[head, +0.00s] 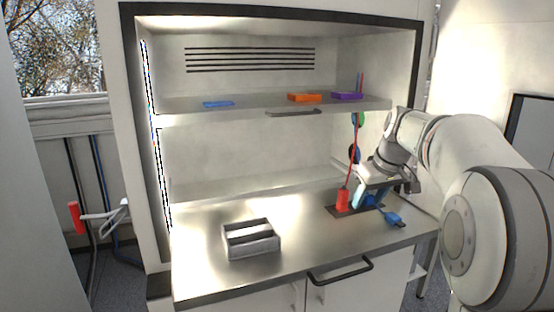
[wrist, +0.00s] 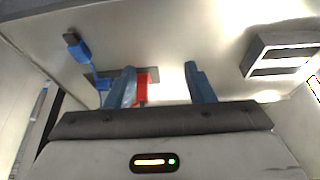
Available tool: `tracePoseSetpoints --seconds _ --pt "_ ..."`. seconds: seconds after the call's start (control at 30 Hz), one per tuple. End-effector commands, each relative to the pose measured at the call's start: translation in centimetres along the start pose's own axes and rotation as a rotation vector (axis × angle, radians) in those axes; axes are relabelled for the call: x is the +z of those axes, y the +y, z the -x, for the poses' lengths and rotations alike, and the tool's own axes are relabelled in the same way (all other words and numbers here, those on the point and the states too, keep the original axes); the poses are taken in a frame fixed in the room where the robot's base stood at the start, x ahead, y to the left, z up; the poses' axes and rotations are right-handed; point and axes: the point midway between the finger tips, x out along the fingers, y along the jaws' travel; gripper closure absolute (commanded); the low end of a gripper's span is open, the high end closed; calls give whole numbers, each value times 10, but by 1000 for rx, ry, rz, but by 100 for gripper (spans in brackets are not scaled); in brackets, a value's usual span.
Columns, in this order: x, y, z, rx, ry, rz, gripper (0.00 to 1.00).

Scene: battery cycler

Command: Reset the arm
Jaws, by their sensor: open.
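My gripper (head: 362,198) is at the right of the steel worktop, low over a dark plate (head: 334,211). Its two blue fingers stand apart in the wrist view (wrist: 162,86), with nothing seen held between them. A red connector (head: 342,201) stands upright on the plate with a red cable rising from it. In the wrist view the red connector (wrist: 142,86) shows just beside the left finger, partly hidden by it; I cannot tell whether they touch. A blue connector (head: 393,218) lies to the right of the plate, and in the wrist view it (wrist: 77,47) is at upper left.
A grey two-slot holder (head: 250,246) stands on the worktop left of centre. Blue (head: 218,104), orange (head: 304,97) and purple (head: 347,96) trays sit on the upper shelf. The cabinet's right wall is close to my arm. The worktop's middle is clear.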

Motion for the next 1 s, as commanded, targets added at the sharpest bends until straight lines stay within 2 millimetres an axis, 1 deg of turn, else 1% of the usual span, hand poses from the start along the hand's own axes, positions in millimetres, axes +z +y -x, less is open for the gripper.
tracePoseSetpoints --seconds 0.03,0.27,0.37,0.47,0.57,0.67,0.7,0.8,0.9,1.0 --pt "6 -7 2 2 -3 -6 52" --pt "38 -34 5 14 -26 -56 52" --pt "56 -49 5 21 -37 -82 52" --pt "80 -66 5 30 -51 -111 52" --pt "111 -86 3 43 -67 -148 52" --pt "156 -111 -1 61 -84 -195 52" --pt "175 -121 -4 68 -91 -214 52" --pt "220 -141 -13 86 -106 -257 52" --pt "253 -153 -22 101 -115 -289 52" --pt "273 -160 -28 110 -120 -309 52"
